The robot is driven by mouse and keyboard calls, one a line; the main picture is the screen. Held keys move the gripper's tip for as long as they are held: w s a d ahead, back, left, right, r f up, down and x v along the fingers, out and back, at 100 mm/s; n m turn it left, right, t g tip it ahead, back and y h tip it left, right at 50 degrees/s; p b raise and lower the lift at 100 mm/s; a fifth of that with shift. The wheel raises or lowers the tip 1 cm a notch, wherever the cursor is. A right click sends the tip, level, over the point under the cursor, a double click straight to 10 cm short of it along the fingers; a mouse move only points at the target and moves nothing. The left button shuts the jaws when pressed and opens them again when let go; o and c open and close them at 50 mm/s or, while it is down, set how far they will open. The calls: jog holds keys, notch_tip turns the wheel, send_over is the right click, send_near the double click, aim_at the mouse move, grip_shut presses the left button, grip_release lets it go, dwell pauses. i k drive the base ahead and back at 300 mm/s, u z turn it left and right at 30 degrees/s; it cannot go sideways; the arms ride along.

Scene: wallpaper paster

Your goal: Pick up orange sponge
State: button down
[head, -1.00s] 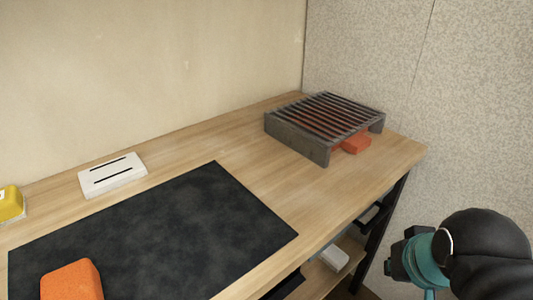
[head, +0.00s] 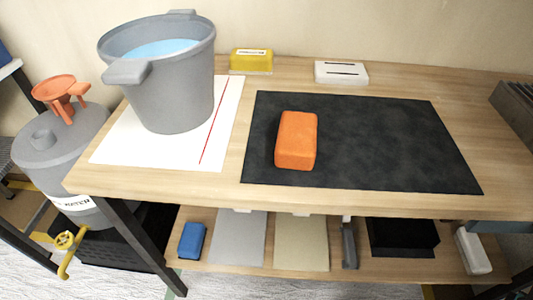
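The orange sponge (head: 296,140) lies on the black mat (head: 390,150) on the wooden table, near the mat's left side. It is a rounded block, longer from back to front, and nothing touches it except the mat. My gripper is not in the head view now, so its state and distance from the sponge do not show.
A grey bucket (head: 170,100) of blue liquid stands on a white sheet (head: 112,150) left of the mat. Behind are a yellow block (head: 251,61) and a white slotted block (head: 341,72). A grey rack (head: 515,112) is at the right edge. A lower shelf (head: 340,262) holds several items.

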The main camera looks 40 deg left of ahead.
aim_at(295, 149)
jog(key=u, duration=1.8)
